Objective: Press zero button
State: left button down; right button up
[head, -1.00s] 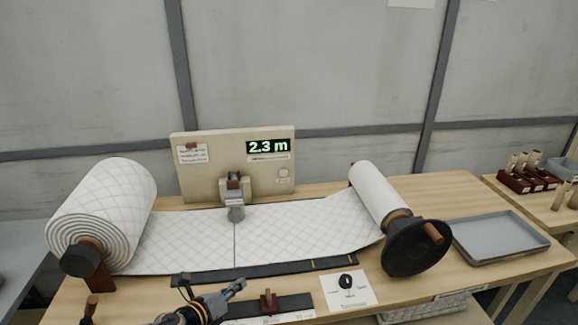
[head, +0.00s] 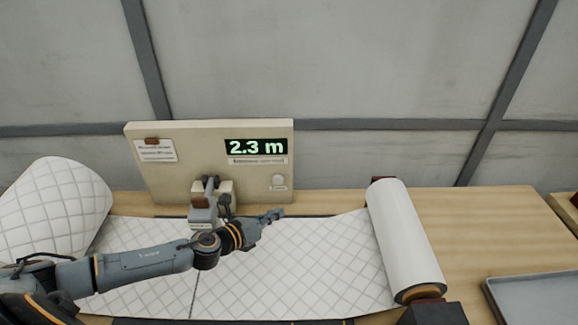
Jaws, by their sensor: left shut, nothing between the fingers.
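The zero button is a small pale round button (head: 278,180) low on the right of the beige counter panel (head: 212,180). The panel's display (head: 256,147) reads 2.3 m in green. My left gripper (head: 279,212) is shut and empty, in front of the panel, a little below the button in the picture and apart from it. My left arm reaches in from the left across the wadding sheet. My right gripper is not in view.
A quilted white wadding sheet (head: 300,260) runs from a large roll (head: 50,205) at left to a narrower roll (head: 405,240) at right. A metering head (head: 205,205) stands before the panel, close to my arm. A grey tray (head: 535,298) lies at far right.

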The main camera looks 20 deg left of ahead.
pick_arm(q)
send_near(282, 183)
jog(key=shift+w+d+f, duration=1.05)
jog(key=shift+w+d, duration=0.35)
jog(key=shift+w, duration=0.75)
jog(key=shift+b, duration=0.4)
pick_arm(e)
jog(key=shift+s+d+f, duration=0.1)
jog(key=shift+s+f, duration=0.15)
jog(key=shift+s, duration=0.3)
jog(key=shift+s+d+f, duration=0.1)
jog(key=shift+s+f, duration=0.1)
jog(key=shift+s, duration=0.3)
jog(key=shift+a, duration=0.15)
pick_arm(q)
jog(key=shift+w+a, duration=0.1)
jog(key=shift+w, duration=0.05)
jog(key=shift+w+a, duration=0.1)
jog(key=shift+w, duration=0.2)
jog(key=shift+w+a, duration=0.25)
jog(key=shift+w, duration=0.2)
jog(key=shift+s, duration=0.1)
jog(key=shift+s+d, duration=0.4)
jog(key=shift+s, duration=0.35)
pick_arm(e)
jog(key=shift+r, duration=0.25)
